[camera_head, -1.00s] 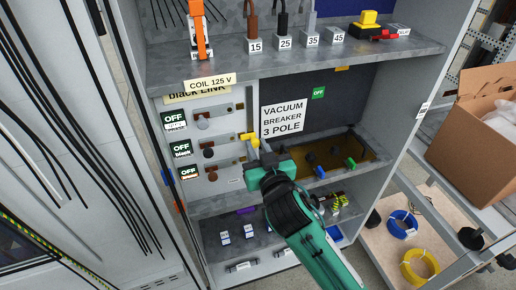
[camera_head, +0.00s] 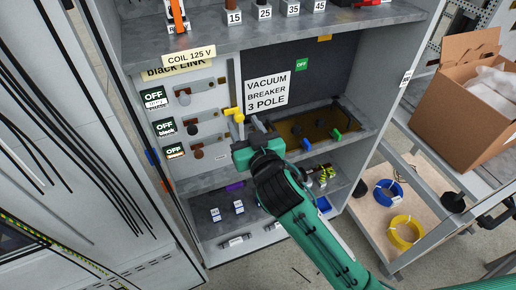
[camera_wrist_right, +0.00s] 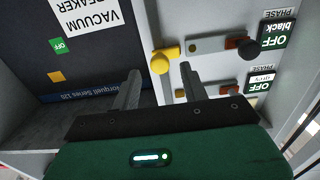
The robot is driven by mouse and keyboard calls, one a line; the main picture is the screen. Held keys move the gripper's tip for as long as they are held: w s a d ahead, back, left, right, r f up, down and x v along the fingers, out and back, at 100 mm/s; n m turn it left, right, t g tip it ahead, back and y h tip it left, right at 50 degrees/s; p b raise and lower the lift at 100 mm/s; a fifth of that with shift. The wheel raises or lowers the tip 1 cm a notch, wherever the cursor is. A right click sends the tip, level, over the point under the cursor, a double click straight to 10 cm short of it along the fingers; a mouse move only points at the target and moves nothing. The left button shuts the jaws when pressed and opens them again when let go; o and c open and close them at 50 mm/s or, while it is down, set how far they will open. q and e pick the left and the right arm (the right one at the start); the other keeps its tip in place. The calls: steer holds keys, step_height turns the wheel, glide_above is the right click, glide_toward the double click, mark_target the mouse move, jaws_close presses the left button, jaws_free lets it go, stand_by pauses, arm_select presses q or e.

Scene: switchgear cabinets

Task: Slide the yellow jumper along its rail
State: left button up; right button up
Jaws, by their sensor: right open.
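The yellow jumper (camera_head: 234,115) sticks out from the right side of the white panel with the OFF labels, near the rail ends. It also shows in the right wrist view (camera_wrist_right: 163,58), where the picture is upside down. My right gripper (camera_head: 249,128) is open in front of the panel, close to the jumper. In the right wrist view its two fingers (camera_wrist_right: 159,78) stand apart and empty, with the jumper showing beyond the gap between them. The jumper's foot on its rail is hard to make out. My left gripper is not in view.
Grey, black (camera_head: 192,129) and brown (camera_head: 197,152) knobs sit on rails left of the jumper. A "vacuum breaker 3 pole" sign (camera_head: 267,92) is right of it. A shelf (camera_head: 280,40) runs above. A cardboard box (camera_head: 468,115) stands at right.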

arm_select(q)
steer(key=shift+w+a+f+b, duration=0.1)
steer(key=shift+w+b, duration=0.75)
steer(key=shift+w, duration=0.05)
arm_select(e)
steer(key=v, duration=1.2)
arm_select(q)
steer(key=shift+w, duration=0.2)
